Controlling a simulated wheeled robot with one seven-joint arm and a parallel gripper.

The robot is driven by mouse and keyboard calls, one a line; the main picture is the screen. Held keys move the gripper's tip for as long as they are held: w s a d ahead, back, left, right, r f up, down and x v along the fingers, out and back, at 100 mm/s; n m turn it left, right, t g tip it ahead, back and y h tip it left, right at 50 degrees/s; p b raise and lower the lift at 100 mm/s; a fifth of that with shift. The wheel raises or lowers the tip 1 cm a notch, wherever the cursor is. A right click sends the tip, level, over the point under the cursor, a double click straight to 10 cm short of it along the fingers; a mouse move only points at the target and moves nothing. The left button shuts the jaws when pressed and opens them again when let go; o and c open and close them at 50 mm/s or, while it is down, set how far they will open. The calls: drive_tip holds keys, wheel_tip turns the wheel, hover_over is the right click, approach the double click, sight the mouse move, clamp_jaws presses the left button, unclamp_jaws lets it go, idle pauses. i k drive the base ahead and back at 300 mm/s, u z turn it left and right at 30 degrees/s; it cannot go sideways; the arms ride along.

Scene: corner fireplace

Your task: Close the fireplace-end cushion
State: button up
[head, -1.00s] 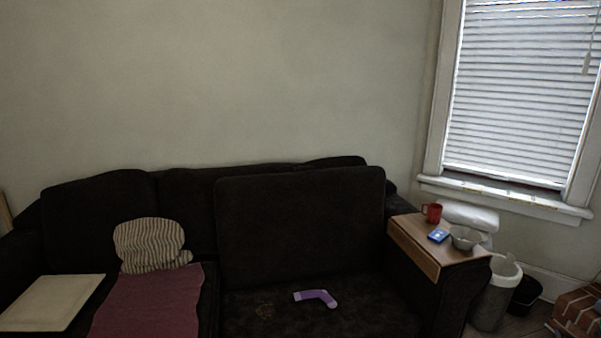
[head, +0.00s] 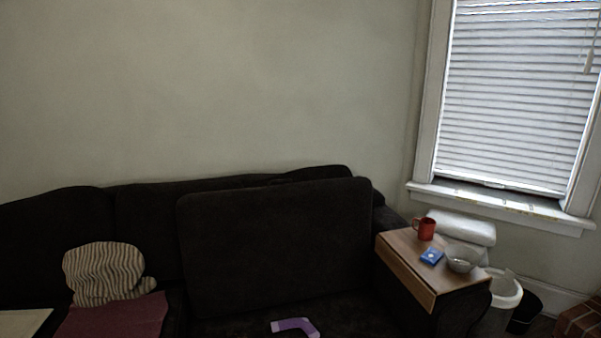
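A large dark cushion (head: 275,245) stands nearly upright, leaning against the back at the right end of the dark sofa (head: 62,222). That end is the one nearer the brickwork. In front of its lower edge, a purple bent object (head: 296,327) with a pale end lies on the dark seat area, cut by the bottom edge of the picture. The cushion's lower edge is dark and hard to make out. My gripper is not in view.
Beyond are a white bin (head: 505,290), a black bin (head: 525,312) and bricks (head: 580,322). A striped pillow (head: 104,273) and maroon cloth (head: 112,316) lie left.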

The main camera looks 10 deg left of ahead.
sight(243, 250)
drive_tip(key=u, duration=0.25)
drive_tip(key=i, duration=1.05)
drive_tip(key=u, duration=0.95)
drive_tip(key=i, duration=0.4)
drive_tip(key=u, duration=0.25)
